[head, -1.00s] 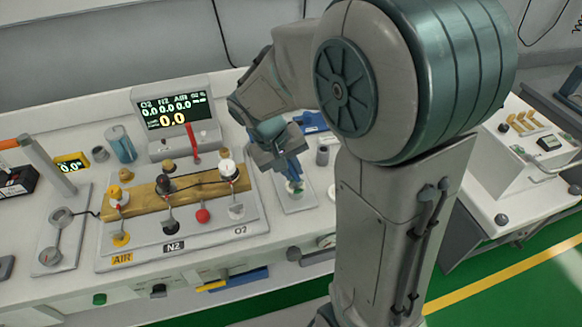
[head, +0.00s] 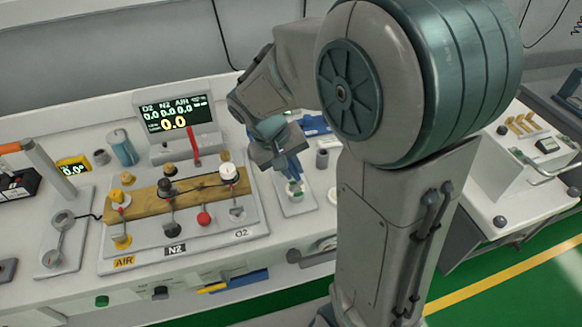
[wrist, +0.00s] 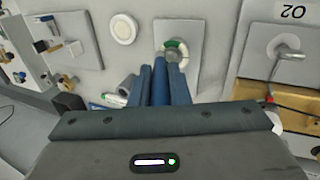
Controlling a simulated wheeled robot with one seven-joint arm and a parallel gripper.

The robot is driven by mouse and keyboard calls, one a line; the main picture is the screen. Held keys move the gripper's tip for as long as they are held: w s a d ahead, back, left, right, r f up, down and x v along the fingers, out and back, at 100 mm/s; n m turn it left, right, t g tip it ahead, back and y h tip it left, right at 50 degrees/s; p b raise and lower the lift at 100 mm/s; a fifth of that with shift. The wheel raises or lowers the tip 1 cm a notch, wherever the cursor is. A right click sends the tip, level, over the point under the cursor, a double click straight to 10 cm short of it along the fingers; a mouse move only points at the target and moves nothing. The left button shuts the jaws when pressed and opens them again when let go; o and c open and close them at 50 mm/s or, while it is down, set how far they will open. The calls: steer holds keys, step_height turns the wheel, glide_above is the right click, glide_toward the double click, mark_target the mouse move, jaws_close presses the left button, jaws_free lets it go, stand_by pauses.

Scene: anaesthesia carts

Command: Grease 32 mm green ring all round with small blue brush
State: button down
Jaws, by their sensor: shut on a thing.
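The green ring (wrist: 171,43) stands on a pale plate (wrist: 192,28) in the wrist view. Part of it looks green and part whitish. In the head view the ring (head: 296,185) is small, just below my gripper (head: 288,165). My gripper (wrist: 163,68) points at the ring, its blue fingers shut on a slim blue thing between them, which looks like the small blue brush (wrist: 159,72). The brush's tip is at or just over the ring's near side. Whether it touches cannot be told, and the ring's near edge is partly hidden.
Left of the plate, a panel carries a wooden bar (head: 145,198), fittings and a cable. A grey cup (head: 322,158) stands close on the right. A white disc (wrist: 123,28) lies beside the plate. A display (head: 174,118) stands behind.

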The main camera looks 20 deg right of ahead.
steer(key=shift+r+p, duration=1.7)
steer(key=shift+r, duration=1)
steer(key=shift+f, duration=0.15)
steer(key=shift+s+a+f+b, duration=0.1)
steer(key=shift+a+f+b, duration=0.05)
steer(key=shift+f+b, duration=0.75)
steer(key=shift+a+f+b, duration=0.2)
steer(key=shift+f+b, duration=0.6)
steer(key=shift+f, duration=0.2)
steer(key=shift+s+a+f+b, duration=0.1)
steer(key=shift+a+f+b, duration=0.05)
steer(key=shift+f+b, duration=0.75)
steer(key=shift+f+b, duration=0.55)
steer(key=shift+f, duration=0.1)
steer(key=shift+r+p, duration=2.6)
steer(key=shift+r, duration=0.95)
